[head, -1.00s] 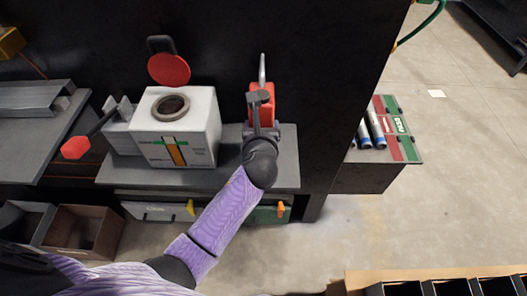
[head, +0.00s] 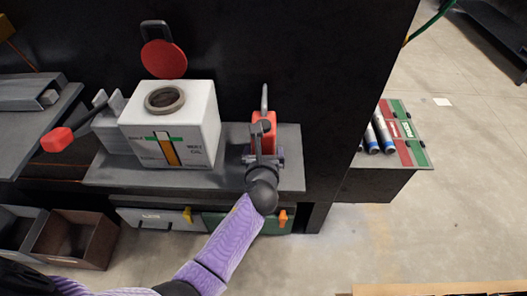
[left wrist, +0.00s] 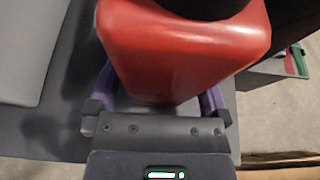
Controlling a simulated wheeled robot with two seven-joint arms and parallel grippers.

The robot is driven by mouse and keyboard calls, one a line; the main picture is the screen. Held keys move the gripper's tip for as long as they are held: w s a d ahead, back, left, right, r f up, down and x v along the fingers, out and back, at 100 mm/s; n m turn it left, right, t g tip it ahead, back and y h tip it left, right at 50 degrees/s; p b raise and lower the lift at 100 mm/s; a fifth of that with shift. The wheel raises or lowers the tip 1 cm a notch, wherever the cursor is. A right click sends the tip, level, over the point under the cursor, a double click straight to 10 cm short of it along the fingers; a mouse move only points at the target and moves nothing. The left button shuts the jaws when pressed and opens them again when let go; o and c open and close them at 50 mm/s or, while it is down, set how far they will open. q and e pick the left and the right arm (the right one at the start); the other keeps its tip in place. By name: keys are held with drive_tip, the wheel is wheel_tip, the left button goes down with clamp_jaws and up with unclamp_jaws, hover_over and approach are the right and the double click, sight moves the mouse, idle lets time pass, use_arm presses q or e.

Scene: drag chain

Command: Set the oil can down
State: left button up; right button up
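The red oil can (head: 264,124) stands upright at the right end of the grey bench top (head: 292,172), against the dark back panel. A thin grey spout rises from it. My left gripper (head: 263,157) is at the can's near side, its fingers spread wide. In the left wrist view the red can body (left wrist: 175,50) fills the top middle, between two purple fingers (left wrist: 158,95). The fingers stand on either side of its lower part and look apart from it. The can's base is mostly hidden. My right gripper is not in view.
A white box-shaped machine (head: 190,130) with a round opening stands left of the can. A red-ended lever (head: 57,140) and a red disc (head: 164,59) are near it. Drawers (head: 155,217) lie below. Blue-and-white tubes (head: 381,133) lie on the right cabinet.

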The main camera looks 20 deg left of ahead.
use_arm(q)
drive_tip(key=shift+s+r, duration=0.1)
drive_tip(key=shift+r, duration=0.2)
drive_tip(key=p+v, duration=0.4)
drive_tip(key=v, duration=0.7)
drive_tip(key=shift+s+p, duration=0.35)
drive_tip(key=shift+s, duration=0.05)
drive_tip(key=shift+d, duration=0.1)
